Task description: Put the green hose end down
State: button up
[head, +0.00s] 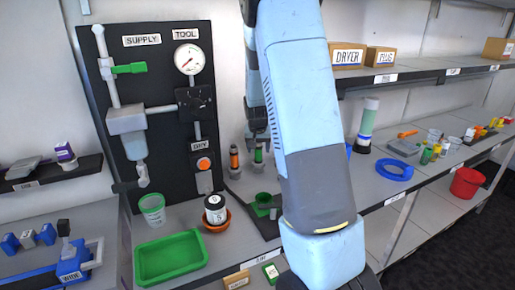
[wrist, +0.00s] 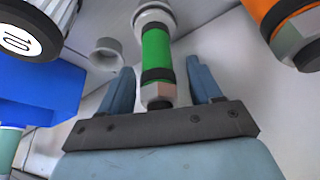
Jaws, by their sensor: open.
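The green hose end (head: 258,156), a green cylinder with dark bands and a metal nut, stands upright on the bench beside the panel. In the wrist view the green hose end (wrist: 156,48) lies between the two spread blue fingers of my gripper (wrist: 160,68), with visible space on both sides. Its far end meets a pale round collar (wrist: 152,16); I cannot tell how deep it sits. In the head view my gripper (head: 258,138) is just above the hose end, partly hidden by my arm.
An orange-banded hose end (head: 234,160) stands close to the left, and shows at upper right in the wrist view (wrist: 290,25). An empty pale ring (wrist: 107,53) is nearby.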

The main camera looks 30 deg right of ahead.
jog(key=shift+r, duration=0.15)
jog(key=v, duration=1.1)
jog(key=s+a+r+n+y, duration=0.1)
jog(key=s+a+r, duration=0.2)
jog(key=s, duration=0.2)
jog(key=s+a+r+n+t, duration=0.1)
jog(key=s+a+r, duration=0.1)
jog(key=s+r, duration=0.3)
jog(key=s+a+r+y, duration=0.1)
jog(key=s+a+r, duration=0.15)
jog(key=s, duration=0.35)
jog(key=s+a+n, duration=0.1)
jog(key=s+a, duration=0.2)
jog(key=s, duration=0.5)
jog(key=s+a+n, duration=0.2)
jog(key=s+a, duration=0.1)
jog(key=s, duration=0.5)
jog(key=shift+r+t, duration=0.3)
jog(key=shift+r, duration=0.05)
jog(key=shift+a, duration=0.1)
